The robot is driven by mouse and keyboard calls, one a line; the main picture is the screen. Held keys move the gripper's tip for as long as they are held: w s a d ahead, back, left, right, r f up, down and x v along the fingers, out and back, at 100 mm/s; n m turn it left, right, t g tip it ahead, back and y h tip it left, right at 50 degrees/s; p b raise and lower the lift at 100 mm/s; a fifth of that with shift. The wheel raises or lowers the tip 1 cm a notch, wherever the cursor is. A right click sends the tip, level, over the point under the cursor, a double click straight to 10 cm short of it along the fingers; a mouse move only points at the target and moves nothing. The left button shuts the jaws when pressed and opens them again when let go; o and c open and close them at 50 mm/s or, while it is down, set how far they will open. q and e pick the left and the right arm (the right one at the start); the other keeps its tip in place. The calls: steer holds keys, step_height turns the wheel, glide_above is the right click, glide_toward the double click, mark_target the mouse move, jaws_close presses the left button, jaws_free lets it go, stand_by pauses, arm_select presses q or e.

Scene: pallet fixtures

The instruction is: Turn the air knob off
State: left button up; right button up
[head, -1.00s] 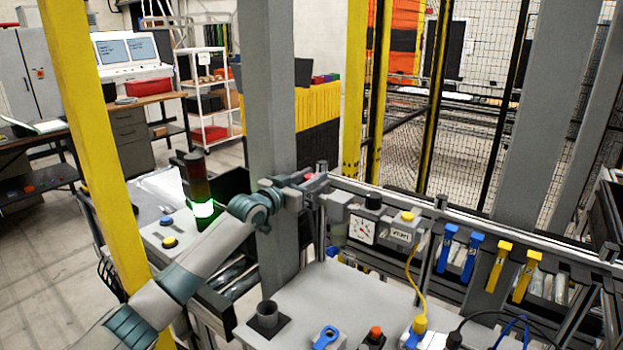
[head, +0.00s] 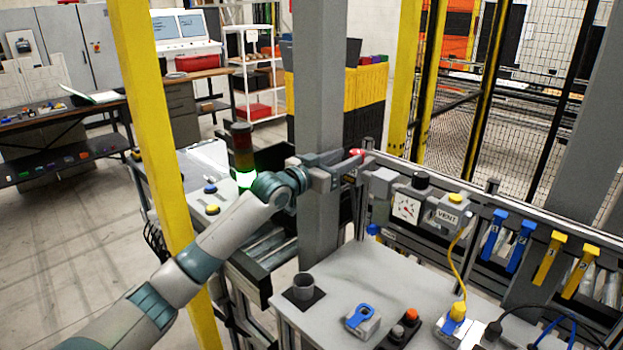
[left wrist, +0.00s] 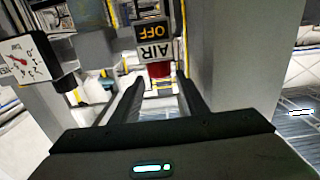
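The air knob is red and shows in the left wrist view (left wrist: 158,69), just under a sign (left wrist: 155,43) reading AIR and OFF. It also shows as a small red part in the head view (head: 357,152), beside the grey post and close to my left gripper (head: 346,170). In the left wrist view my left gripper (left wrist: 160,88) is open, its two dark fingers apart with a gap around the knob's line. The knob lies ahead between the fingertips; whether they touch it I cannot tell. My right gripper is out of view.
A pressure gauge (head: 405,208) and a VENT block (head: 447,215) sit right of the gripper. A grey post (head: 318,100) stands directly behind it. A stack light (head: 242,155) glows green at left. A grey table (head: 350,275) with small fixtures lies below.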

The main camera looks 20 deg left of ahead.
arm_select(q)
steer(key=b+v, duration=0.4)
steer(key=v, duration=0.8)
